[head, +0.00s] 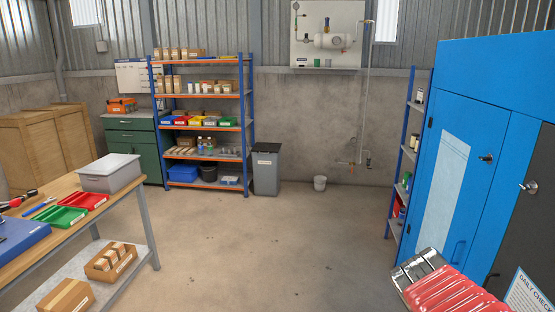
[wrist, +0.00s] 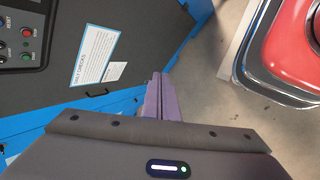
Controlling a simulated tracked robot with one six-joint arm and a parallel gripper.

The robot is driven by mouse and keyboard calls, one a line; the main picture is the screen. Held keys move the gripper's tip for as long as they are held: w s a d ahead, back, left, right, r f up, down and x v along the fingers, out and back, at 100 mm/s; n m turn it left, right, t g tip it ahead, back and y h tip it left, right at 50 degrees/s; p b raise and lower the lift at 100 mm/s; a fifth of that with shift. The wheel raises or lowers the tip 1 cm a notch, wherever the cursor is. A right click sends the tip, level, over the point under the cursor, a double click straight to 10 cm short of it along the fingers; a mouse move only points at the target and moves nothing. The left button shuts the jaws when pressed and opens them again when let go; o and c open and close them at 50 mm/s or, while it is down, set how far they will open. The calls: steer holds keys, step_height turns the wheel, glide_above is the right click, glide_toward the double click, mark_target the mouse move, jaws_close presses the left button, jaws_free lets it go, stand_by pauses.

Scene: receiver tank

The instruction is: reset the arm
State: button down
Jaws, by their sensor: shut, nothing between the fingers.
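My gripper shows in the wrist view, its two purple fingers (wrist: 157,97) together with nothing between them. The fingers point toward a dark panel (wrist: 110,88) with a blue edge and stand over the concrete floor. I cannot tell how far they are from the panel. My gripper is not visible in the head view.
A blue cabinet (head: 462,150) stands close on the right in the head view. A workbench (head: 140,198) with trays is at left. The middle floor is clear.

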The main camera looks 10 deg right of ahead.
steer(key=w+a+r+t+y, duration=0.1)
steer(key=w+a+t+y, duration=0.2)
steer(key=a, duration=0.9)
steer(key=w+a+r+m+t+y, duration=0.1)
steer(key=w+a+r+t+y, duration=0.1)
steer(key=a, duration=1)
steer(key=shift+w+a+r+t+y, duration=0.15)
steer(key=shift+w+a+t+y, duration=0.2)
steer(key=shift+w+t+y, duration=0.4)
steer(key=shift+s+d, duration=0.15)
